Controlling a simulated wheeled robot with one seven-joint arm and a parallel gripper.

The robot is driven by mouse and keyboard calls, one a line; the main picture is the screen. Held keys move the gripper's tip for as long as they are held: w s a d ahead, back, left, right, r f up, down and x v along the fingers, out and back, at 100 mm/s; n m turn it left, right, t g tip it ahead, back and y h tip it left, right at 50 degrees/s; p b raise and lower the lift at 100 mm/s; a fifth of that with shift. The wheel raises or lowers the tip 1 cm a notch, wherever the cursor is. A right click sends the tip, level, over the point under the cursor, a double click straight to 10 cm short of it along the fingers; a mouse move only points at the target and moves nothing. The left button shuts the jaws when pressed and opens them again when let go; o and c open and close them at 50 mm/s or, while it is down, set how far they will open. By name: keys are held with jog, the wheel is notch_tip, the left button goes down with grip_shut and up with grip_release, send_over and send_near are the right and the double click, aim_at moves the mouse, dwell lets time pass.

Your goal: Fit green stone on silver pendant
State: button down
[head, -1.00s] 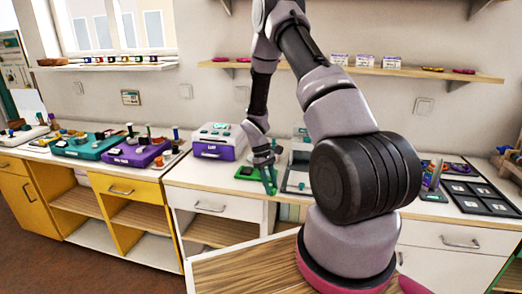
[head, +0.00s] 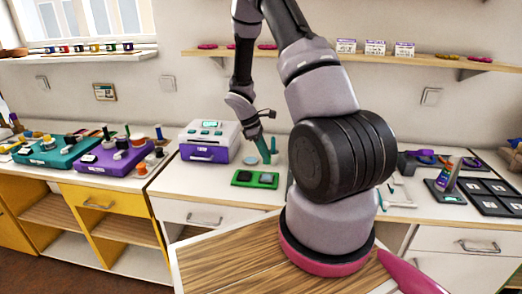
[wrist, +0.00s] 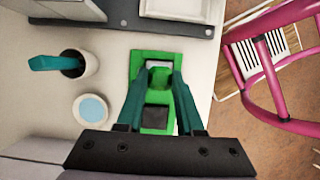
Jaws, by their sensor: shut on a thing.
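My gripper (head: 268,158) has teal fingers and hangs over the counter, just above and behind a green board (head: 236,179) in the head view. The board holds two dark grey pads (head: 265,178). One dark pad (wrist: 155,118) shows between the fingers. I cannot make out the silver pendant for certain.
A white-and-purple box (head: 208,153) stands left of the green board. A cup (wrist: 86,70) with a teal tool and a round pale blue dish (wrist: 92,108) lie left of it in the wrist view. A black tray (head: 492,188) stands far right. My arm hides the counter's middle.

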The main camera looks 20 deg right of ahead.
jog(key=shift+f, duration=3)
jog(key=shift+f, duration=0.35)
jog(key=shift+c, duration=2.3)
grip_release()
jog(key=o, duration=0.3)
jog(key=shift+r, duration=0.1)
jog(key=shift+r, duration=3.4)
